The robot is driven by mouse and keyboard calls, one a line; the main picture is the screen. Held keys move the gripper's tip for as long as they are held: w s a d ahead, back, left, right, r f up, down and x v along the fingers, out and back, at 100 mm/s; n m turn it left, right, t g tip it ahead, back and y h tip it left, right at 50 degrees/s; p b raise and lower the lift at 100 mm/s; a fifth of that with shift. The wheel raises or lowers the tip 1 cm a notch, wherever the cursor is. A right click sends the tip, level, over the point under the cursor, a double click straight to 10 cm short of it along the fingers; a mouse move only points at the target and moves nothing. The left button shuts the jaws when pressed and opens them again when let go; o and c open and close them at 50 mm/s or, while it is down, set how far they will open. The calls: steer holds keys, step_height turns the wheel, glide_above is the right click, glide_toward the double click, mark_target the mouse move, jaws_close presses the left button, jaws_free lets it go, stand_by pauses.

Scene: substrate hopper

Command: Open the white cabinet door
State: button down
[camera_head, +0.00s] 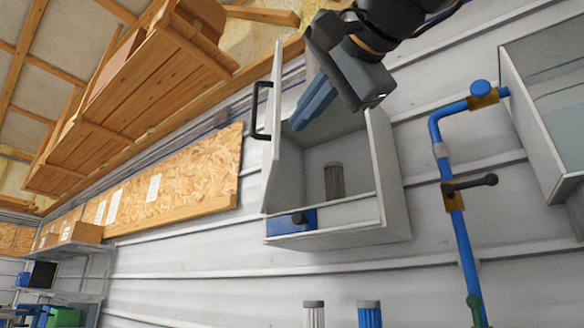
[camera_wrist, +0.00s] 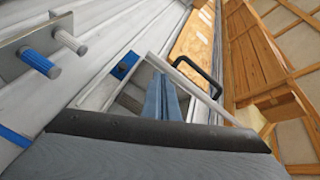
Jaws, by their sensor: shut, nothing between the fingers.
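The white cabinet (camera_head: 393,180) is fixed to the white wall. Its door (camera_head: 270,165) stands swung well out from the opening, at the cabinet's left side in the head view. A black handle (camera_head: 258,110) is on the door's outer face; it also shows in the wrist view (camera_wrist: 205,77). My gripper (camera_head: 297,123) has blue fingers, shut and empty. They reach in front of the opening, on the door's inner side, opposite the handle. Whether the fingertips touch the door I cannot tell. The fingers also show in the wrist view (camera_wrist: 162,80).
A grey ribbed cylinder (camera_head: 334,181) stands inside the cabinet, and a blue part (camera_head: 285,224) shows at its lower front. A blue pipe (camera_head: 450,190) with valves runs to the right. A wooden structure (camera_head: 150,75) is at upper left. Two cylinders (camera_head: 369,314) are below.

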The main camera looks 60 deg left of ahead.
mark_target(260, 135)
steer(key=w+a+f+m+b, duration=0.1)
steer(key=w+a+f+m, duration=0.15)
steer(key=w+m, duration=0.2)
steer(key=w+d+r+m, duration=0.1)
steer(key=w+d+m, duration=0.1)
steer(key=d, duration=0.4)
steer(key=s+a+p, duration=0.3)
steer(key=a+p, duration=0.1)
steer(key=a, duration=0.9)
steer(key=shift+s+a+f+y, duration=0.25)
steer(key=shift+s+f+y, duration=0.05)
steer(key=shift+s+f, duration=0.1)
